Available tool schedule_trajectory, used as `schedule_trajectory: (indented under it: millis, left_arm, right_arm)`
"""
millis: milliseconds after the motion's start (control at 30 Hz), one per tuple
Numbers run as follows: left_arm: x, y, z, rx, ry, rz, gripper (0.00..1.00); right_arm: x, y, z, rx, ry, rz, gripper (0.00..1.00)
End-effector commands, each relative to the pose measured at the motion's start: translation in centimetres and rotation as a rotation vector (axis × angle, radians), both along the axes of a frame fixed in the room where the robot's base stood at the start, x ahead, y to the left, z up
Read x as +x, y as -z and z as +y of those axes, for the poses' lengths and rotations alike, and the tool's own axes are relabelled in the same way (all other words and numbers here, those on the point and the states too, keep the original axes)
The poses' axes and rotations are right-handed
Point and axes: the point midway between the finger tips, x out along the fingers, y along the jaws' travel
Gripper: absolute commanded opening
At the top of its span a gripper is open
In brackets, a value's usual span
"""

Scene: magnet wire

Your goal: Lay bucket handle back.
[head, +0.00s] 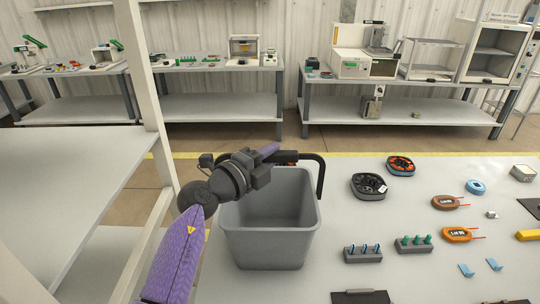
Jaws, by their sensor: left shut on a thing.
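The grey bucket (268,238) stands open on the light table. Its dark handle (321,172) stands up above the rim at the right, and its top bar runs left toward my left gripper. My left gripper (270,163) reaches over the bucket's far left rim and is shut on the handle's bar. The gripper and wrist hide the handle's left part, and the fingertips are hard to make out. My right gripper is not in view.
Right of the bucket lie two round dark trays (369,186), peg blocks (363,253), orange coils (457,235) and small blue parts. A white post (150,90) and shelf (70,190) stand at the left. Workbenches (400,85) line the back wall.

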Motion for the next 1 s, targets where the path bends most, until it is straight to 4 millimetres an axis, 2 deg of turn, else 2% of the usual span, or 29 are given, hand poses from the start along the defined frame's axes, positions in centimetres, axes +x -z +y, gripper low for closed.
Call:
schedule_trajectory:
  millis: [233, 500, 600, 800, 1000]
  left_arm:
    - [0.2, -0.2, 0.0, 0.002, -0.001, 0.024, 0.00]
    - [1.9, -0.6, 0.1, 0.005, -0.003, 0.169, 0.00]
    - [2.8, -0.2, 0.1, 0.004, -0.003, 0.244, 0.00]
    - [4.4, 1.2, 0.1, 0.004, -0.003, 0.378, 0.00]
    - [5.6, 2.2, 0.0, 0.002, -0.002, 0.376, 0.00]
  right_arm:
    - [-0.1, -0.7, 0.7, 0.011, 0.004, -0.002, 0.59]
    - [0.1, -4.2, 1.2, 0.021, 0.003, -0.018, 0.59]
    - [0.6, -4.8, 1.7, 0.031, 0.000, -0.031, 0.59]
    - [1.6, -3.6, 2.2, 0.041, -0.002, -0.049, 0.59]
    - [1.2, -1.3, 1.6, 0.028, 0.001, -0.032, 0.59]
